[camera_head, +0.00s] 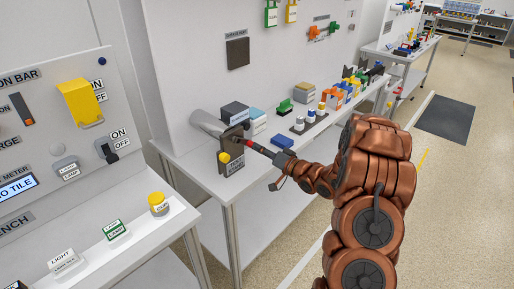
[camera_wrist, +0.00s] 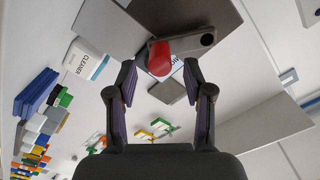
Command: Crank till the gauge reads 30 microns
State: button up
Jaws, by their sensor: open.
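The meter display (camera_head: 15,187) at far left is cut off and shows "O TILE".
A grey cylinder (camera_head: 208,123) lies behind the crank device. Several coloured blocks and bottles line the bench to the right. A switch panel (camera_head: 60,130) stands at left; the floor at right is mostly clear.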

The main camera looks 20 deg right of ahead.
jog(key=v, duration=0.8)
jog(key=shift+s, duration=0.3)
jog(key=shift+d, duration=0.15)
jog(key=s+a+r+n+g+h, duration=0.2)
jog(key=s+r+g+h, duration=0.2)
jog(key=s+g+h, duration=0.6)
jog(key=s+a+r+n+g+y, duration=0.1)
jog(key=s+a+g, duration=0.1)
jog(key=s+a, duration=0.4)
jog(key=s+a+r+g+y, duration=0.1)
jog(key=s+a+g, duration=0.2)
jog(key=s, duration=1)
jog(key=s+a+r+n+g+y, duration=0.1)
jog(key=s+a+g, duration=0.2)
jog(key=s+a, duration=0.6)
jog(key=shift+s+a+n, duration=0.3)
jog(key=shift+s+a, duration=0.1)
jog(key=shift+s, duration=0.45)
